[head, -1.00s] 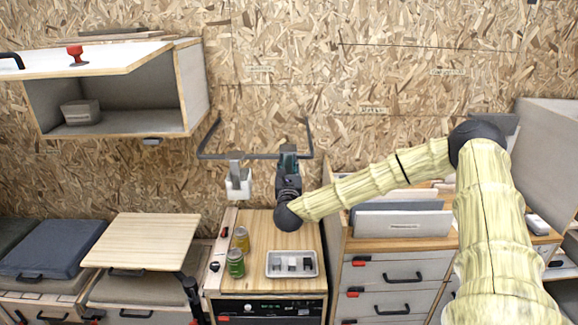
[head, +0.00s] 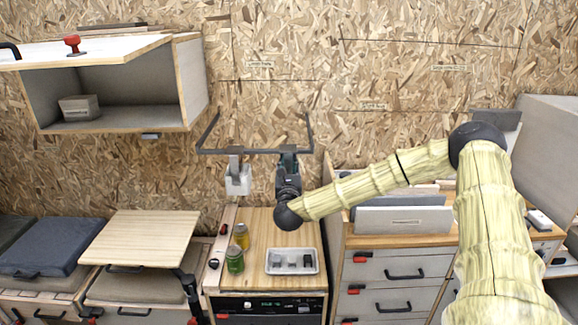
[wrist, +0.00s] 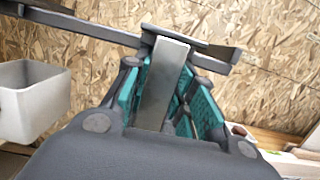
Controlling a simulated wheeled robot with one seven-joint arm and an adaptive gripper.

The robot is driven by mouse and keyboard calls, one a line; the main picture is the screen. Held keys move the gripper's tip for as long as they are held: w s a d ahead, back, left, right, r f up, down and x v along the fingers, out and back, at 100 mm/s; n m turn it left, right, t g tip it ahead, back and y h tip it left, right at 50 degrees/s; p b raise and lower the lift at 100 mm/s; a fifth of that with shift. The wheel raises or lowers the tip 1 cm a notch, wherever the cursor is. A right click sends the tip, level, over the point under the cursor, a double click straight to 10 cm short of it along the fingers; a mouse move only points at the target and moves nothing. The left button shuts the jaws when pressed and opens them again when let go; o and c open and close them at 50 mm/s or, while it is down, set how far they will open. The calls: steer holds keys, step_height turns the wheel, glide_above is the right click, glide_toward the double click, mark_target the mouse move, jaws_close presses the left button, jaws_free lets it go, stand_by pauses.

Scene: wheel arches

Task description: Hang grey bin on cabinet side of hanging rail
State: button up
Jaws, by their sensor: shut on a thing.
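The dark hanging rail (head: 258,151) juts from the wooden wall, and it crosses the top of the wrist view (wrist: 95,32). My gripper (head: 288,162) is at the right part of the rail. In the wrist view its teal fingers (wrist: 165,95) are shut on a flat grey metal hanger (wrist: 163,85), which appears to be the grey bin's. The hanger's top is at the rail; I cannot tell whether it rests on it. The bin's body is hidden behind my gripper. A pale bin (head: 238,182) hangs at the left on the rail, also in the wrist view (wrist: 32,100).
An open wall cabinet (head: 195,85) is at upper left. Below the rail, a wooden counter (head: 262,225) bears two jars (head: 236,258) and a tray (head: 270,268). A drawer unit (head: 385,270) with upright grey panels (head: 405,220) stands at right.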

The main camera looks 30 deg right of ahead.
steer(key=o, duration=1.1)
steer(key=v, duration=1.2)
